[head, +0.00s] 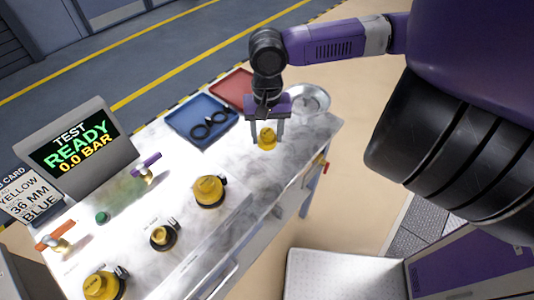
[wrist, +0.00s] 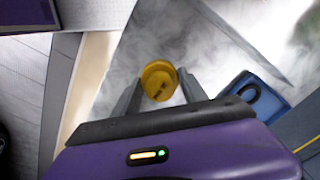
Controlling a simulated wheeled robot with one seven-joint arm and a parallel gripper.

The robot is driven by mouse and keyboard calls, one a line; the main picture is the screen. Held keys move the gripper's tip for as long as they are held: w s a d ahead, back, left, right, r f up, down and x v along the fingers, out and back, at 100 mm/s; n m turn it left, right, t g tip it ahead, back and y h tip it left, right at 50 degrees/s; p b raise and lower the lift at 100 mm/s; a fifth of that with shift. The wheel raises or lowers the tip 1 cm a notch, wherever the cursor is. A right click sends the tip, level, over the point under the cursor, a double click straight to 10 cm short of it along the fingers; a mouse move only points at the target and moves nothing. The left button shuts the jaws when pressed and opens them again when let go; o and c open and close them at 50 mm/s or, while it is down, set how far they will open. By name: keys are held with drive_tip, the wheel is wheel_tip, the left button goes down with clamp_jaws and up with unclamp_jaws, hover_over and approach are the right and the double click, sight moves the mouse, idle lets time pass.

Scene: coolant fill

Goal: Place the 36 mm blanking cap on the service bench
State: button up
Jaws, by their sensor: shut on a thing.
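The yellow blanking cap (head: 267,139) is between the fingers of my gripper (head: 267,132), over the far right part of the service bench (head: 240,170). In the wrist view the cap (wrist: 159,80) sits between the two grey fingers of my gripper (wrist: 160,92), which are shut on it. I cannot tell whether the cap's underside touches the bench top. Other yellow caps are on the bench: one in the middle (head: 209,191), a small one (head: 163,236) and one at the front left (head: 103,284).
A blue tray (head: 182,113) with black rings, a red tray (head: 226,83) and a round metal dish (head: 326,100) lie near my gripper. A display reading "TEST READY 0.0 BAR" (head: 75,142) and a job card (head: 28,195) stand left. The bench top right of the middle cap is clear.

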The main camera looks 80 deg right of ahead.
sight(267, 163)
wheel_tip(267, 163, down, 10)
drive_tip(key=shift+r, duration=0.25)
drive_tip(key=shift+f, duration=0.1)
drive_tip(key=o, duration=1.3)
drive_tip(key=shift+o, duration=0.2)
